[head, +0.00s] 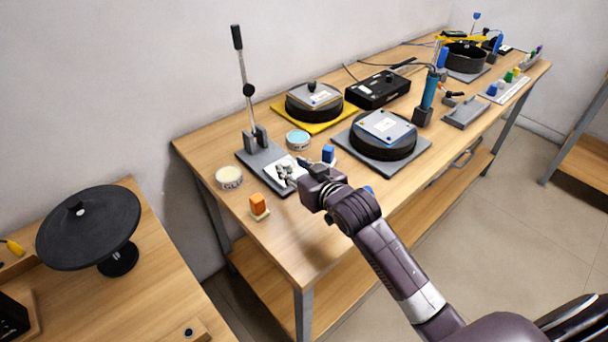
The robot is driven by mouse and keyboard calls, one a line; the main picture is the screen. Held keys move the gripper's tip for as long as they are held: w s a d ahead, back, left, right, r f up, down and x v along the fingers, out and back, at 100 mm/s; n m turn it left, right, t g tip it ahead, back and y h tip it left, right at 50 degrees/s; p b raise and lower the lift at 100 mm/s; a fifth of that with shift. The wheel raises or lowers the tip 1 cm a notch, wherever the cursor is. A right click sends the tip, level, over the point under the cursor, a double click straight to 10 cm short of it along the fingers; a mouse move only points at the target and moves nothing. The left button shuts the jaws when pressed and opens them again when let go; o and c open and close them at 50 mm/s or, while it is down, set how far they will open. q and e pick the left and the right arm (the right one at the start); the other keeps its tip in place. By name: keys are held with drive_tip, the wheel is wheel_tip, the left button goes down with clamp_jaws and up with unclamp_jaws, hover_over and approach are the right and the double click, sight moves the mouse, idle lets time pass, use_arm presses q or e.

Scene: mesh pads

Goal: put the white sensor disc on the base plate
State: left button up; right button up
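A grey base plate (252,158) with an upright lever stands near the left end of the long table. A white patch (272,171) shows on it, partly hidden by my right gripper (287,174), whose fingers are over the plate's right part. I cannot tell whether the fingers are apart or hold anything, nor whether they touch the plate. A sensor disc is not clearly made out; the white patch may be part of it. A round tin with a cream top (229,176) stands left of the plate. My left gripper is out of view.
A blue-topped tin (298,138), a blue block (328,153) and an orange block (258,205) stand close to the plate. Two black round devices (314,103) (382,140) sit behind and right. The table's front left corner is clear. A black dish (88,230) stands on another table.

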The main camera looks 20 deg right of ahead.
drive_tip(key=v, duration=0.7)
drive_tip(key=shift+f, duration=0.1)
